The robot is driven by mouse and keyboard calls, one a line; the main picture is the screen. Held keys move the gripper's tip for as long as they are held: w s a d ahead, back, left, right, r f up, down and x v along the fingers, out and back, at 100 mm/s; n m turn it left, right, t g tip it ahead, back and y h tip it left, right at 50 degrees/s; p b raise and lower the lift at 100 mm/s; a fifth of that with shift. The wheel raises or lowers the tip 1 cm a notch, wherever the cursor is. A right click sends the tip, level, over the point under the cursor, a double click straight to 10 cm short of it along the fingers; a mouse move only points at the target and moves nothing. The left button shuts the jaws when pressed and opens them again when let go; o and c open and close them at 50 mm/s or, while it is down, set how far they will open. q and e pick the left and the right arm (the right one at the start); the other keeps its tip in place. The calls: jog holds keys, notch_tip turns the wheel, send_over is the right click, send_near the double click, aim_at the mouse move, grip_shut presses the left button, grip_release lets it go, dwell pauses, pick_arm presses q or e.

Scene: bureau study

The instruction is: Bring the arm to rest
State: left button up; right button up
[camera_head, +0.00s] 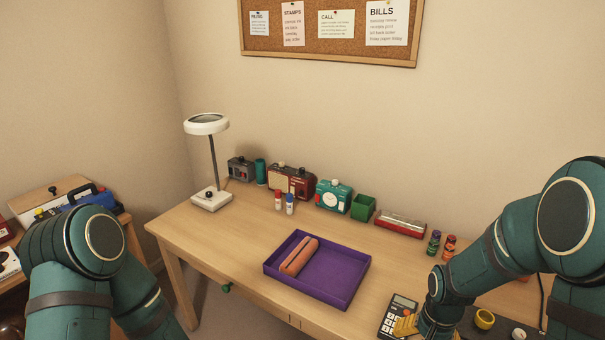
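My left arm (85,265) is folded at the left edge, and its gripper is out of view below the frame. My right arm (500,240) comes in from the right and bends down to the desk's front right. A gold-yellow ribbed piece (405,325) shows at its lower end, over part of a calculator (388,322). I cannot tell whether this piece is my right gripper's fingers or a separate object. The gripper's opening is hidden. An orange-brown hot dog (299,256) lies in the left part of a purple tray (345,295) on the desk (215,240).
A white lamp (210,200), radios (291,181), a green box (362,207) and a red-and-silver item (400,224) line the desk's back. The desk left of the tray is clear.

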jog(key=s+a+f+n+y, duration=0.2)
jog(key=s+a+f, duration=0.2)
jog(key=a+f, duration=0.3)
jog(key=s+a+f+n+t+y, duration=0.1)
jog(key=s+a+f+n+y, duration=0.1)
jog(key=s+a+f, duration=0.3)
jog(key=a+f, duration=0.1)
jog(key=a, duration=0.3)
jog(key=shift+s+a+f+n, duration=0.2)
jog(key=shift+a+f+n, duration=0.1)
jog(key=shift+a+f, duration=0.1)
